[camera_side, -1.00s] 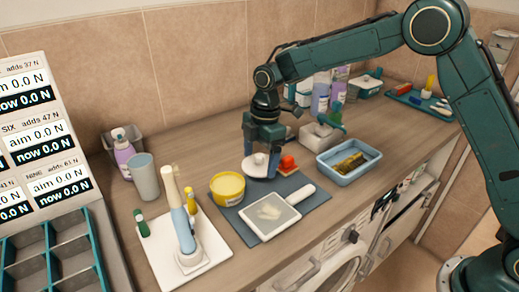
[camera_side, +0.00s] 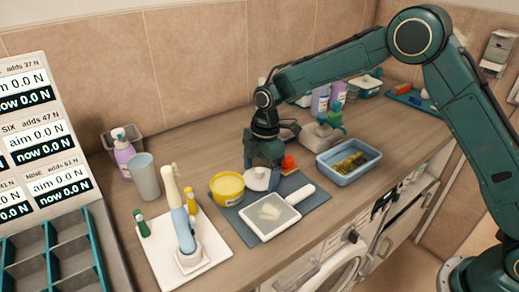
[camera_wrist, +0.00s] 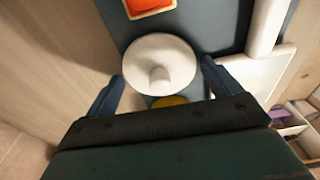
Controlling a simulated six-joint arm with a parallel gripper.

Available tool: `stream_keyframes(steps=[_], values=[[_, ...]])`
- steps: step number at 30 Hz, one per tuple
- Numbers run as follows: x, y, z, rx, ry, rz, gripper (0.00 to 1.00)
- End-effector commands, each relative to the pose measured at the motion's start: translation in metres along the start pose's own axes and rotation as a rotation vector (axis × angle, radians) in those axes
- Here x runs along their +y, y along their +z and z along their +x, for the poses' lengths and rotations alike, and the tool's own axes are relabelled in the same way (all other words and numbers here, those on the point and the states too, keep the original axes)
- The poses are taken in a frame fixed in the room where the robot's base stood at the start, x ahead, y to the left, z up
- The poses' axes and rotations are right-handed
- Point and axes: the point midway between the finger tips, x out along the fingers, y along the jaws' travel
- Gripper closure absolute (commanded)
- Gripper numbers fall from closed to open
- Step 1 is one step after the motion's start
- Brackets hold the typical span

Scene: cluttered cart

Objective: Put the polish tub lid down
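The polish tub lid (camera_side: 257,181) is a white disc with a raised knob. It appears to rest flat on the dark mat, right beside the yellow polish tub (camera_side: 227,190), which is uncovered. My gripper (camera_side: 263,172) is low over the lid and points down. In the wrist view, its fingers (camera_wrist: 162,70) are spread wide on either side of the lid (camera_wrist: 150,52), with the knob free between them. Narrow gaps show between the fingers and the rim. Some yellow of the tub (camera_wrist: 170,101) shows just below the lid.
The mat (camera_side: 310,203) also bears a white-handled tray (camera_side: 284,222) and a red item (camera_side: 289,163). A blue basin (camera_side: 335,172) stands to the right. A white board (camera_side: 162,258) with a brush (camera_side: 186,232) and a grey-blue cup (camera_side: 145,177) are at left.

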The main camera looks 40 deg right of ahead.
Motion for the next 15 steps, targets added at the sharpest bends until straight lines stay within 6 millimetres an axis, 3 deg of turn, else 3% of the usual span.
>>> stream_keyframes(steps=[15], values=[[0.0007, -0.0006, -0.0095, 0.001, 0.002, 0.0, 0.1]])
